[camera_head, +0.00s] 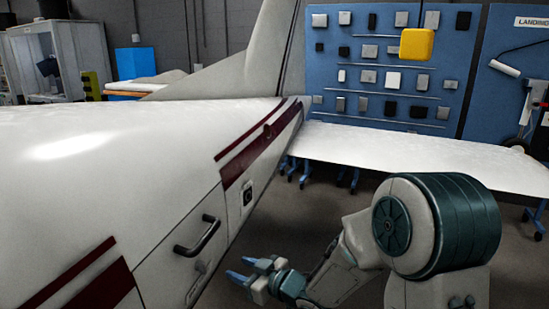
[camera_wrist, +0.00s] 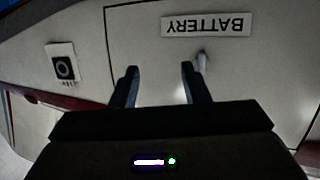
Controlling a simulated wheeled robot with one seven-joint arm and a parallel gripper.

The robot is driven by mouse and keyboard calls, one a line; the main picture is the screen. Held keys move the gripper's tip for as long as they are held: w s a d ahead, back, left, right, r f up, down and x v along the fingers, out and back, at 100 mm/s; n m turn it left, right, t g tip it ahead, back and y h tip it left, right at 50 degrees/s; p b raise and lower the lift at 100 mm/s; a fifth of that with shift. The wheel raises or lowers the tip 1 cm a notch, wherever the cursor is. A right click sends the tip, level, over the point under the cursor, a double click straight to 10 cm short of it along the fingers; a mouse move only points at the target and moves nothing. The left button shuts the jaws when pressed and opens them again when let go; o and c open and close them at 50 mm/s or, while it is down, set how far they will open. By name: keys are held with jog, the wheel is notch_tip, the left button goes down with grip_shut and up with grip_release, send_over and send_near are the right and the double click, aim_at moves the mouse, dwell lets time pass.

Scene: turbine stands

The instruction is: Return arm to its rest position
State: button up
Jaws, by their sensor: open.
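My gripper (camera_head: 246,274) is at the lower middle of the head view, on the end of my grey and teal arm. Its two blue fingers point left toward the side of a white aircraft body. In the wrist view my gripper (camera_wrist: 158,72) shows its two dark fingers apart, with nothing between them. Beyond the fingers is a panel (camera_wrist: 150,40) with a BATTERY label (camera_wrist: 208,24), upside down in this view. I cannot tell the exact gap between fingertips and panel.
The white aircraft body (camera_head: 110,150) fills the left, with a dark handle (camera_head: 197,236) on its side. A white tail surface (camera_head: 420,153) extends right behind my arm. A blue tool board (camera_head: 385,70) stands behind. Grey floor (camera_head: 310,225) shows between body and arm.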

jog(key=s+d+r+m+t+h, duration=0.1)
jog(key=d+r+m+h, duration=0.15)
jog(key=d+h, duration=0.5)
jog(key=s+d+r+m+h, duration=0.1)
jog(key=d+m+h, duration=0.3)
jog(key=d, duration=0.7)
jog(key=s+d+r+m+g, duration=0.1)
jog(key=s+d+m+g, duration=0.1)
jog(key=s, duration=0.8)
jog(key=s+d+r+m+g+h, duration=0.1)
jog(key=s+d+m+g, duration=0.2)
jog(key=s, duration=0.7)
jog(key=shift+d+r+g, duration=0.25)
jog(key=shift+d+g, duration=0.2)
jog(key=shift+g, duration=0.25)
